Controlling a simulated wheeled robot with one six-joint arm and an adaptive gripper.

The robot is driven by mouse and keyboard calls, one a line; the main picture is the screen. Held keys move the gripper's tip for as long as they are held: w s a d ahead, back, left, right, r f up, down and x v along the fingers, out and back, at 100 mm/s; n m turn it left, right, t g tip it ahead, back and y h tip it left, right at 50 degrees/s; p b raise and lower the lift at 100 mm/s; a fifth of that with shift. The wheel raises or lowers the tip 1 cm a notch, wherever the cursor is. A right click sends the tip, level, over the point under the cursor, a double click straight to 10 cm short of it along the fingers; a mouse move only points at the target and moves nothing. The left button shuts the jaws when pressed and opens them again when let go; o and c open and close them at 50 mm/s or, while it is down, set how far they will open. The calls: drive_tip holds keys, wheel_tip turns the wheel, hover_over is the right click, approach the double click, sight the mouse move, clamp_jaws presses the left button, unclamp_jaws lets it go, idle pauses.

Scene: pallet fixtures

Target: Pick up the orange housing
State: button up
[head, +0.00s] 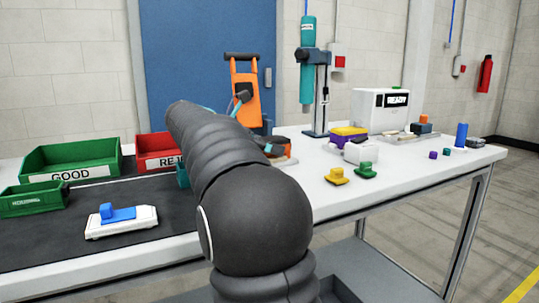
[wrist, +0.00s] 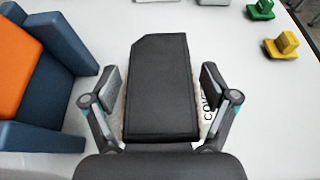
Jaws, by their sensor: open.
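In the wrist view an orange part (wrist: 14,75), which looks like the housing, sits at the left edge inside a dark blue fixture (wrist: 62,38); part of it is cut off by the frame. My gripper (wrist: 161,88) is open, to the right of that fixture. A dark grey flat block (wrist: 160,75) with one clipped corner lies between and below the spread fingers, over a label that starts "COVE". In the head view my arm hides most of my gripper (head: 270,148); a bit of orange (head: 272,139) shows beside it.
Green (head: 70,157) and red (head: 158,150) bins stand at the left. A white part with a blue top (head: 120,220) lies on the dark mat. Yellow (head: 336,177) and green (head: 366,170) parts stand on the table. Another orange block (head: 425,119) sits far right.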

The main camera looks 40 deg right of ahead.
drive_tip(key=c, duration=1.2)
wheel_tip(320, 180, up, 10)
drive_tip(key=shift+r+p, duration=0.1)
drive_tip(key=shift+p, duration=0.65)
